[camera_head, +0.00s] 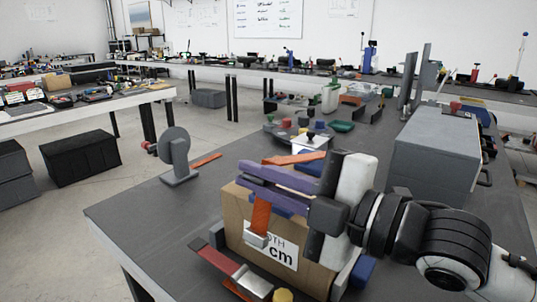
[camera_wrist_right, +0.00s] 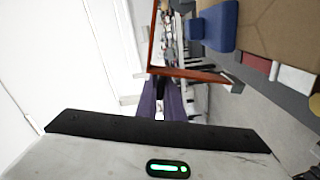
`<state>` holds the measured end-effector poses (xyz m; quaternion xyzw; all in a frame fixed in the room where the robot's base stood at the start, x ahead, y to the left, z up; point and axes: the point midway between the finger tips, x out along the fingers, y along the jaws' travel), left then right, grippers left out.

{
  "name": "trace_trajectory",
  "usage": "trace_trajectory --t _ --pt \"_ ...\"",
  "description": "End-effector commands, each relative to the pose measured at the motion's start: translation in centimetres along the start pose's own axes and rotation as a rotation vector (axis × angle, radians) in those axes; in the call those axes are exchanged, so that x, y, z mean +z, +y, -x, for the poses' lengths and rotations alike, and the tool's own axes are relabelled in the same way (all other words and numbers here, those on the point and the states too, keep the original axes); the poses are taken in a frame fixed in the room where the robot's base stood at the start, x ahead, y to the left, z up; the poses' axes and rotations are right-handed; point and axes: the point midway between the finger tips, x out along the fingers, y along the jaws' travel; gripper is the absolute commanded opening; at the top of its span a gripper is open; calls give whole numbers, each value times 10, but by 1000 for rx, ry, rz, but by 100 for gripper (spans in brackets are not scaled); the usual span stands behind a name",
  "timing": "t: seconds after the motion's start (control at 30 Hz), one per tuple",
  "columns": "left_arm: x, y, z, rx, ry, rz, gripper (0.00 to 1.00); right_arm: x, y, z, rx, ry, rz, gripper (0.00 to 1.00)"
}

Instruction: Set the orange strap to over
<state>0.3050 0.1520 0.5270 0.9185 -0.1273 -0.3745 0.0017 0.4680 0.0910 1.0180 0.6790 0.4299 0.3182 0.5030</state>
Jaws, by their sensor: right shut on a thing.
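The orange strap (camera_head: 262,215) hangs down the near face of a cardboard box (camera_head: 235,205), with a metal buckle piece (camera_head: 257,240) at its lower end. More orange shows behind the gripper, above the box. In the right wrist view the strap (camera_wrist_right: 190,73) makes a bent band just past the fingers. My right gripper (camera_head: 250,180) has purple fingers, lies across the top of the box and is shut on the strap. The fingers hide part of the strap and the box's top. My left gripper is not in view.
A red-and-metal clamp (camera_head: 222,262) lies before the box. A grey round-headed stand (camera_head: 178,160) is at left, with an orange strip (camera_head: 207,160) beside it. A large grey case (camera_head: 435,150) stands at right. The table's front left is clear.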

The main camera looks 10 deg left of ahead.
Motion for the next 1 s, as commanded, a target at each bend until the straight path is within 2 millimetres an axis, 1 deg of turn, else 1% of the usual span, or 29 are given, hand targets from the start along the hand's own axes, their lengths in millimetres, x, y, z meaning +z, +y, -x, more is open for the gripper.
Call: trace_trajectory --t 0.03,0.1,0.2,0.33,0.5,0.63,0.9,0.93,1.0 --pt "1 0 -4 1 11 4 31 2 -13 0 -1 2 27 0" --pt "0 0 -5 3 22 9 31 3 -23 -1 0 3 66 0" --pt "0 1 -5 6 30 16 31 6 -34 -1 0 2 109 0" --pt "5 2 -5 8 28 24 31 8 -43 -1 0 2 149 0" --pt "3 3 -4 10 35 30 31 10 -48 -2 1 3 172 0" --pt "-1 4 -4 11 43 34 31 10 -49 -2 1 2 178 0" --pt "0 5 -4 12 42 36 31 10 -49 -2 1 1 178 0" --pt "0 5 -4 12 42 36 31 10 -49 -2 1 1 178 11" --pt "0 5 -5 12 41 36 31 10 -49 -2 1 1 177 23"
